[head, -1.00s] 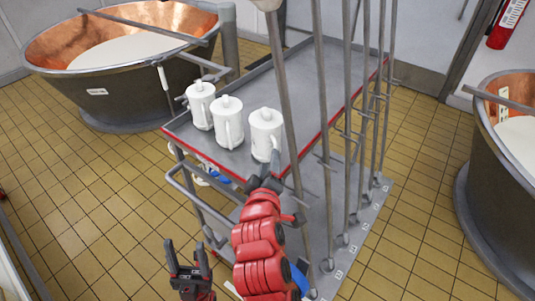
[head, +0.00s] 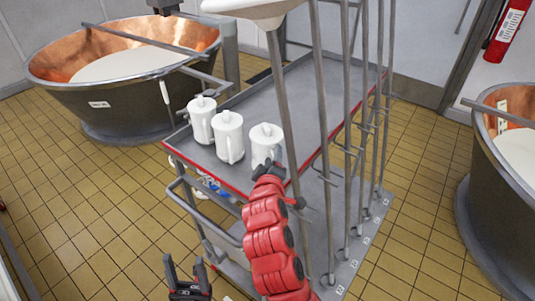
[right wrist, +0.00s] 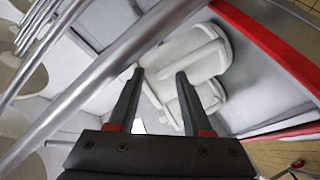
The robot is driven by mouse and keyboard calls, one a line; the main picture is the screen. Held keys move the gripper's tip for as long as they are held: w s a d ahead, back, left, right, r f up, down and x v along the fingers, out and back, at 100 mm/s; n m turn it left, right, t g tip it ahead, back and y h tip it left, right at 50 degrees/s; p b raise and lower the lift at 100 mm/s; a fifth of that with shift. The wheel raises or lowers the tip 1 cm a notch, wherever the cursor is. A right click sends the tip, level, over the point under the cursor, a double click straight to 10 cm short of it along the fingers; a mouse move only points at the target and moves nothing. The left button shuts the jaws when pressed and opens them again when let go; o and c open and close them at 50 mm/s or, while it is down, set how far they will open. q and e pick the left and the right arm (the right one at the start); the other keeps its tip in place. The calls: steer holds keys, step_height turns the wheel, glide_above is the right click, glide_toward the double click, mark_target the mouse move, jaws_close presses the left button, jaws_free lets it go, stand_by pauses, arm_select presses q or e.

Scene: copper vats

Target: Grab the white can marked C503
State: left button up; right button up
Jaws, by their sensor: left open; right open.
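Three white lidded cans stand upright on the upper shelf of a metal cart, near its red-edged front: a left can (head: 201,120), a middle can (head: 228,137) and a right can (head: 265,143). No C503 marking is legible on any of them. My right gripper (head: 268,172) is at the right can, hiding its lower part. In the right wrist view its open fingers (right wrist: 159,74) point at a white can (right wrist: 188,52), with the can's handle near the right finger. I cannot tell whether they touch. My left gripper (head: 187,268) is open and empty, low in front of the cart.
The cart shelf (head: 290,95) is bare behind the cans. Upright metal poles (head: 322,100) stand close right of the right can and my right arm. A copper vat (head: 110,95) stands at the left, another (head: 490,190) at the right. Tiled floor lies between.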

jaws_close()
stand_by(1.4)
